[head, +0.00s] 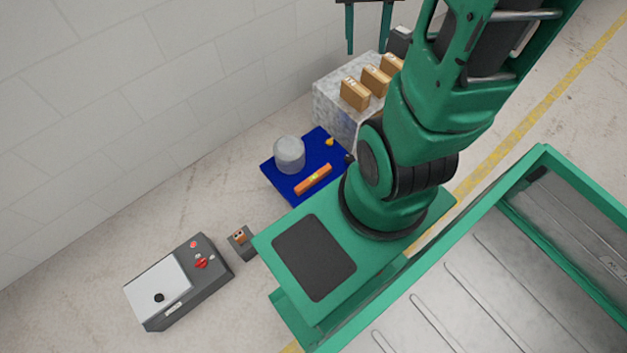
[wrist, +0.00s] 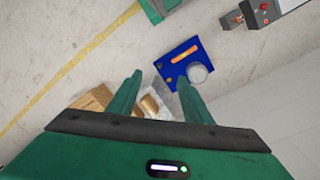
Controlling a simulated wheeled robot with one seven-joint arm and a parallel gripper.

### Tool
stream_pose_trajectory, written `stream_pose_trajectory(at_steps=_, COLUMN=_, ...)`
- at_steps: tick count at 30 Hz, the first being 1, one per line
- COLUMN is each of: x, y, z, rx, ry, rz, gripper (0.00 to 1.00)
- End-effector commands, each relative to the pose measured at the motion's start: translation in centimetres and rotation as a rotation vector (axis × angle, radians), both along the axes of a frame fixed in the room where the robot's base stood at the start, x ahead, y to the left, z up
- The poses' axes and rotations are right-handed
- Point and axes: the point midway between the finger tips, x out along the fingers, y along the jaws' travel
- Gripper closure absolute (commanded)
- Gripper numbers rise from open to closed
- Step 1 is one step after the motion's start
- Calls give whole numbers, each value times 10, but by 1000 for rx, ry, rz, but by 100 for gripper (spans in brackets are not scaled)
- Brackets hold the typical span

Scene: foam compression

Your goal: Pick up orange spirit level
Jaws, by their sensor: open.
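The orange spirit level (head: 313,179) lies flat on a blue mat (head: 284,192), in front of a grey cylinder (head: 289,155). The spirit level also shows in the wrist view (wrist: 184,56), on the blue mat far beyond my fingers. My gripper (head: 370,28) is at the top of the head view, high above the boxes and well away from the spirit level. In the wrist view my gripper (wrist: 158,82) has its two fingers spread with nothing between them. My gripper is open and empty.
A small yellow object (head: 329,142) lies on the mat near the cylinder. A speckled block (head: 338,112) behind it carries several cardboard boxes (head: 355,94). A grey machine with red controls (head: 180,281) and a small dark block (head: 242,241) stand at lower left. A plain wall is behind.

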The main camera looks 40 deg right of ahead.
Motion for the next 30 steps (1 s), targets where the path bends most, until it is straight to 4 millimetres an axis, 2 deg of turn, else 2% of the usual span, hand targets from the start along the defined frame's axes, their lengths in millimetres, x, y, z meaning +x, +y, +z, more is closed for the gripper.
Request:
stream_pose_trajectory(at_steps=6, x=48, y=-31, z=-50, rx=-7, ry=40, rz=-70, gripper=55)
stream_pose_trajectory(at_steps=14, x=94, y=-61, z=-128, rx=10, ry=66, rz=-152, gripper=55)
stream_pose_trajectory(at_steps=21, x=124, y=-79, z=-216, rx=51, ry=80, rz=-238, gripper=55)
stream_pose_trajectory(at_steps=26, x=136, y=-84, z=-281, rx=90, ry=85, rz=-304, gripper=55)
stream_pose_trajectory(at_steps=30, x=141, y=-83, z=-341, rx=128, ry=85, rz=-368, gripper=55)
